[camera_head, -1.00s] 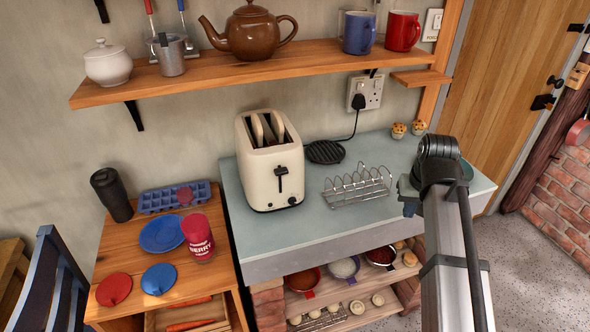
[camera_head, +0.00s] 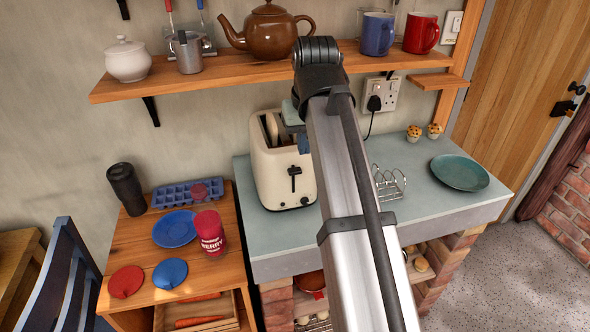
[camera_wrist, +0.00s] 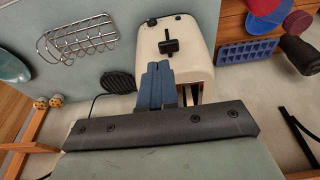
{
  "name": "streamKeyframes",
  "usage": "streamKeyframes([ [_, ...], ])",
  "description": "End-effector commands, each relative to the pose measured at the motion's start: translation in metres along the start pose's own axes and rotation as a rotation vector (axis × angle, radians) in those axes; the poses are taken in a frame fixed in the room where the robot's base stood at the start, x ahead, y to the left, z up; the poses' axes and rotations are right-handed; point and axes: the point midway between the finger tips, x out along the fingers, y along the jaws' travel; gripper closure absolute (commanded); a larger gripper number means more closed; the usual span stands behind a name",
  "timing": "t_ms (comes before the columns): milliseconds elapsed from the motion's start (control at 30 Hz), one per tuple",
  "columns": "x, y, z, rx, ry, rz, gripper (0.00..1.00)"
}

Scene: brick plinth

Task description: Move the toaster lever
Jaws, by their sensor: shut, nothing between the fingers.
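The cream toaster (camera_head: 272,178) stands upright on the grey-green counter, with bread showing in its top slots. Its dark lever (camera_head: 294,171) is on the front face, at the upper part of its track. In the wrist view the lever (camera_wrist: 169,46) lies just beyond my fingertips. My gripper (camera_wrist: 157,66) has blue fingers, shut together and empty, over the toaster's top edge (camera_wrist: 192,75). In the head view the gripper (camera_head: 304,143) is mostly hidden behind my arm, at the toaster's upper right. I cannot tell the exact gap to the lever; no contact shows.
A wire toast rack (camera_head: 388,184) and a teal plate (camera_head: 460,172) are to the right on the counter (camera_head: 430,205). A wooden shelf (camera_head: 230,75) with a teapot and mugs hangs above. A low cabinet with plates and a red tumbler (camera_head: 209,232) is left.

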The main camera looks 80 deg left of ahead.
Motion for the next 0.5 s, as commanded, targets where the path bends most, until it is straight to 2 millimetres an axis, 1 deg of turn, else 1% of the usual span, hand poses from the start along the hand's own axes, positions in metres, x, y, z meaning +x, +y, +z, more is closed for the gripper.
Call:
streamKeyframes([
  [33,-0.0038,-0.0062,-0.0019,-0.009,0.002,-0.002,1.00],
  [133,-0.0073,-0.0117,-0.0029,-0.017,0.002,-0.004,1.00],
  [500,-0.0077,-0.0131,-0.0029,-0.019,0.003,-0.004,1.00],
])
